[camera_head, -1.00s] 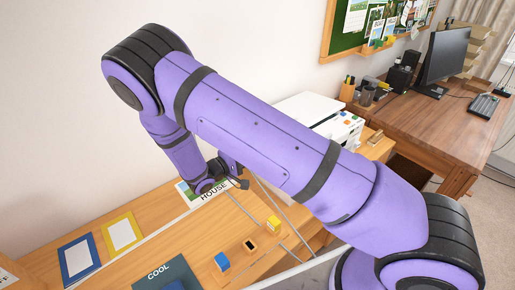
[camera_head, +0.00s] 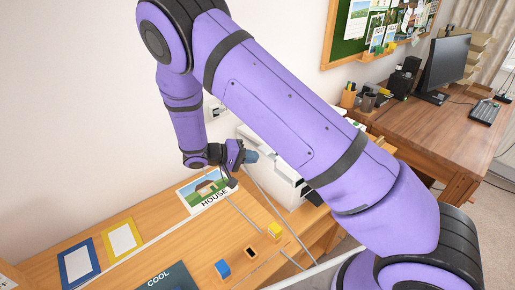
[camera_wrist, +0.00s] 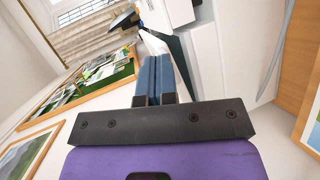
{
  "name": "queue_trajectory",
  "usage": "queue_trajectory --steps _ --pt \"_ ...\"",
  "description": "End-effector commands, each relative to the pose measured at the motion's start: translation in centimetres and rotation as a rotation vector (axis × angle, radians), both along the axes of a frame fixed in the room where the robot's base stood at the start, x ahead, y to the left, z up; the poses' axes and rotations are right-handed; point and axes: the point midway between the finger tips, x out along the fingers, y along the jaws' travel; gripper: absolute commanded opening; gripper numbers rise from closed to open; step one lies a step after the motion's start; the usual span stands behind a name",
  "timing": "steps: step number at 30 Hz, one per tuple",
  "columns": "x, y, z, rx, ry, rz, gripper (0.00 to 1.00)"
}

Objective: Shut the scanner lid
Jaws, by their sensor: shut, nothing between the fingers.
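The white scanner (camera_head: 290,187) stands on the wooden desk in the head view, with my arm covering much of it. In the wrist view its white body (camera_wrist: 205,60) fills the upper right, and a dark wedge-shaped strip (camera_wrist: 182,62) shows beside it. I cannot tell the lid's angle from these views. My gripper (camera_head: 252,157) is at the scanner's left side in the head view, above the desk. Its blue fingers (camera_wrist: 153,80) are together and empty in the wrist view, close to the white parts. I cannot tell whether they touch.
A house picture (camera_head: 205,190), a blue frame (camera_head: 78,262), a yellow frame (camera_head: 122,238) and small blocks, one yellow (camera_head: 275,231) and one blue (camera_head: 222,268), lie on the desk. A second desk (camera_head: 425,135) holds a monitor (camera_head: 442,65). A wall outlet (camera_head: 216,111) is behind my arm.

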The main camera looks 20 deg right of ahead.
Motion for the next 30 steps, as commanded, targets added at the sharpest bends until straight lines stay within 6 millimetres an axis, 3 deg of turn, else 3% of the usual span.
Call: queue_trajectory --steps 3,9,15,18,23,30 --pt "0.4 -1.9 2.3 0.232 -0.122 -0.257 0.0" --pt "2.2 -3.5 7.0 0.599 -0.368 -0.646 0.0" --pt "4.8 -4.7 12.2 0.86 -0.592 -0.919 0.0" --pt "5.5 -5.1 13.9 0.927 -0.656 -0.987 0.0" --pt "5.9 -5.3 14.3 0.963 -0.689 -1.025 0.0" --pt "5.5 -5.4 11.2 0.959 -0.686 -1.024 0.0"
